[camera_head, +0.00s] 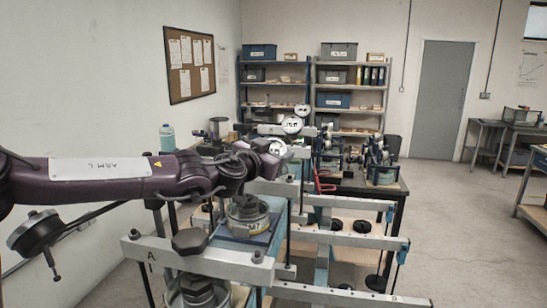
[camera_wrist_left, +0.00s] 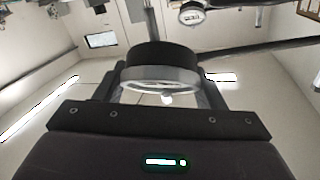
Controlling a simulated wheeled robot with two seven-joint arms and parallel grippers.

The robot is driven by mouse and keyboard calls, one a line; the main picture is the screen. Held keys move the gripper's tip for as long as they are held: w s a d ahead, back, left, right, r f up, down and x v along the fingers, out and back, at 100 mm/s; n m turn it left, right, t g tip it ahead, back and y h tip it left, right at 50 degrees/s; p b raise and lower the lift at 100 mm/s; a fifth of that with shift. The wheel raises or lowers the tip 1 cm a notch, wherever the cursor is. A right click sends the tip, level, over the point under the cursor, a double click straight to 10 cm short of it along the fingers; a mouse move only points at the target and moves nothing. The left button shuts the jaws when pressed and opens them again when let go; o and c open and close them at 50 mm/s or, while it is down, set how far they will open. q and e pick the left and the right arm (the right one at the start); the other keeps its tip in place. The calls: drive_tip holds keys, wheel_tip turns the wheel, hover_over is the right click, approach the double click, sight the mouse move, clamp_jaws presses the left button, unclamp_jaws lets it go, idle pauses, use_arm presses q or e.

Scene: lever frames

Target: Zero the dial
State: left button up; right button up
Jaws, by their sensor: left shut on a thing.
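My left arm comes in from the left in the head view, and its gripper (camera_head: 271,153) is at a round white-faced dial (camera_head: 279,147). In the left wrist view, the two fingers of my left gripper (camera_wrist_left: 162,80) are shut on the sides of a round dial with a black body (camera_wrist_left: 160,55) and a pale rim. The dial's face and pointer reading cannot be made out. My right gripper is not in view.
More white-faced dials (camera_head: 292,124) stand just behind on the bench. Grey lever beams (camera_head: 197,259) on posts and round weights crowd the near side, below my left arm. Shelves (camera_head: 273,85) stand at the back wall. The floor (camera_head: 455,225) at right is clear.

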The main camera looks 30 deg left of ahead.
sight(274, 146)
use_arm(q)
drive_tip(key=o, duration=0.7)
drive_tip(key=shift+o, duration=1.5)
wheel_tip(274, 146, up, 20)
drive_tip(key=b, duration=0.4)
